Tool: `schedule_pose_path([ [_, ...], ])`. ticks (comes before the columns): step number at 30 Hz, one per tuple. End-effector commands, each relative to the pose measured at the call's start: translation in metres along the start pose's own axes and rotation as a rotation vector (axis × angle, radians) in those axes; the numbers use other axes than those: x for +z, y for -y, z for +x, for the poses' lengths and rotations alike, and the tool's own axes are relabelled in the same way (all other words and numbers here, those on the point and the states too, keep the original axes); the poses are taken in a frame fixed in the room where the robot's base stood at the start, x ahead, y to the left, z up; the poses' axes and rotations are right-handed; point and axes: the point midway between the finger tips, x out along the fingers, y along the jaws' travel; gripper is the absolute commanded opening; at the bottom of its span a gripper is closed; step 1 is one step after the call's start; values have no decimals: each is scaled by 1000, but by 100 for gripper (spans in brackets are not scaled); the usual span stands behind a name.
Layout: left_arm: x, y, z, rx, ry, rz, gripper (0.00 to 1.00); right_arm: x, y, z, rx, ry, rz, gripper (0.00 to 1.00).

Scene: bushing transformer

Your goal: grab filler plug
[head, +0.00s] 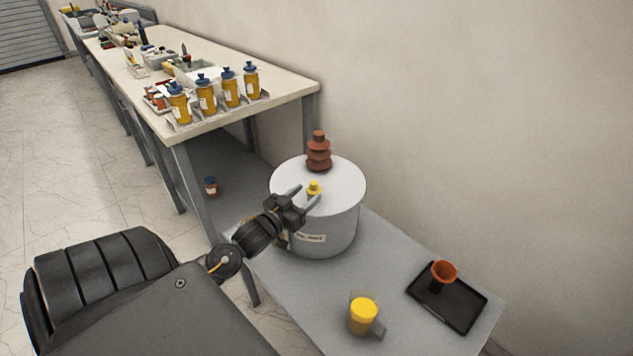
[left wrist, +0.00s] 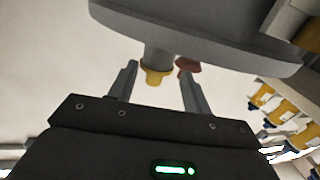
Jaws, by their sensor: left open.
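The yellow filler plug (head: 314,187) sits on the round white lid of the transformer tank (head: 318,226), in front of the brown ribbed bushing (head: 319,152). My left gripper (head: 308,191) is open at the lid's front edge, with its fingers pointing toward the plug. In the left wrist view, which looks upside down, the plug (left wrist: 156,75) shows on a short grey neck between the two open fingers (left wrist: 157,82). A gap shows between each finger and the plug there. Part of the bushing (left wrist: 188,65) shows beside it. My right gripper is not in view.
The tank stands on a low grey table (head: 400,257). Toward its front are a yellow-filled cup (head: 362,314) and a black tray (head: 462,304) with an orange funnel (head: 443,272). A long workbench (head: 292,88) behind holds several yellow bottles with blue caps. A wall is at right.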

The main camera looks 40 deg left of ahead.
Motion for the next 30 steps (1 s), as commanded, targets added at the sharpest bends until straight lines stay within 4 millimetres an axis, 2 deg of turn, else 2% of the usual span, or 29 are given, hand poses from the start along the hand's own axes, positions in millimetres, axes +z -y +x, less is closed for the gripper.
schedule_pose_path([
  [8,-4,-2,12,3,0,0,49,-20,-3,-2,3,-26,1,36],
  [13,-15,-5,38,4,-2,0,49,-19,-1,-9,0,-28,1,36],
  [18,-12,-5,55,4,1,0,49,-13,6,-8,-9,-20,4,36],
  [26,-11,-5,57,4,2,0,49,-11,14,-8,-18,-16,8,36],
  [30,-11,-5,57,4,1,0,32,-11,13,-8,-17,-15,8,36],
])
